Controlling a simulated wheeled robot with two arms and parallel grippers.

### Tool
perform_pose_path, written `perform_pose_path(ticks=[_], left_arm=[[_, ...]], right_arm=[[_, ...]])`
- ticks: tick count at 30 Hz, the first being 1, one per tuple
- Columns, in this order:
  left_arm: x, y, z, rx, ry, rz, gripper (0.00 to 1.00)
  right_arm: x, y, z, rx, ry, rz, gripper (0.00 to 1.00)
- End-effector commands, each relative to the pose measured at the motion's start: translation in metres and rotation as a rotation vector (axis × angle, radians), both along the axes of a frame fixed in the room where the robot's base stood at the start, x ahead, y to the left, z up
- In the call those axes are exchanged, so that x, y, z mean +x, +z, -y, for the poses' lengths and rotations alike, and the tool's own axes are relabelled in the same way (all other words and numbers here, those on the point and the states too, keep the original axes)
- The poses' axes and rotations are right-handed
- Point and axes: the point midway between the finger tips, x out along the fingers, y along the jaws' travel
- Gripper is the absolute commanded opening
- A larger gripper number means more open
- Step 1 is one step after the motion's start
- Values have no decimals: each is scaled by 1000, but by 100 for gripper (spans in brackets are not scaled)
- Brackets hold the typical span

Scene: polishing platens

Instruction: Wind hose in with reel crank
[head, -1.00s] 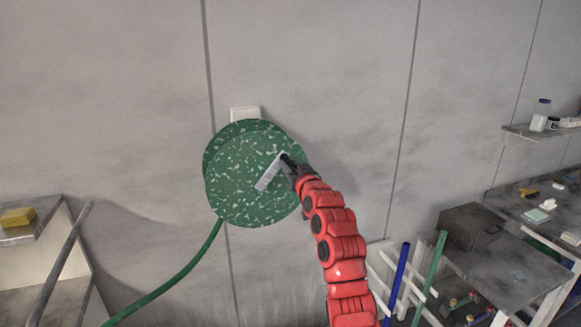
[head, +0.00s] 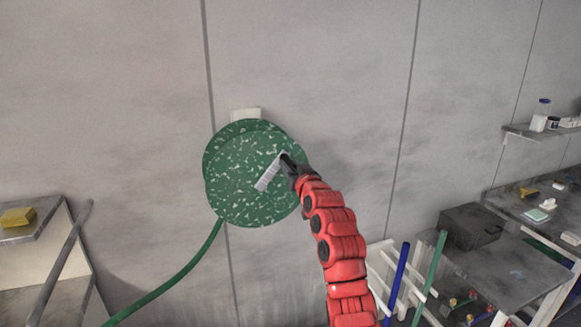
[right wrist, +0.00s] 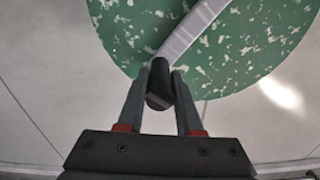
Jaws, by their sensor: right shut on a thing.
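The green speckled hose reel (head: 240,190) is mounted on the wall in the head view. A pale crank arm (head: 267,175) lies across its face, slanting up to the right from near the middle. My right gripper (head: 289,166) is at the crank's outer end, upper right on the reel. In the right wrist view its fingers (right wrist: 162,88) are shut on the black crank handle (right wrist: 158,75), with the crank arm (right wrist: 185,35) and reel (right wrist: 125,35) beyond. The green hose (head: 180,277) hangs from the reel's lower left and runs down to the left. My left gripper is not in view.
A shelf unit with a yellow block (head: 17,217) and a grey slanted bar (head: 60,262) stand at the left. At the right are a blue tube (head: 397,283), a green tube (head: 429,278), a dark box (head: 470,226) and cluttered benches. The wall around the reel is bare.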

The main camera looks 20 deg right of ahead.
Motion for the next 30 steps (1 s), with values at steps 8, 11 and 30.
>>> perform_pose_path(ticks=[8,11,30], left_arm=[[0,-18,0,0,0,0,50],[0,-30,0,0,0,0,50],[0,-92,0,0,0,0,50]], right_arm=[[0,3,-7,-72,0,9,0],[-1,6,-12,-132,1,13,0],[-3,26,-75,-714,1,33,0]])
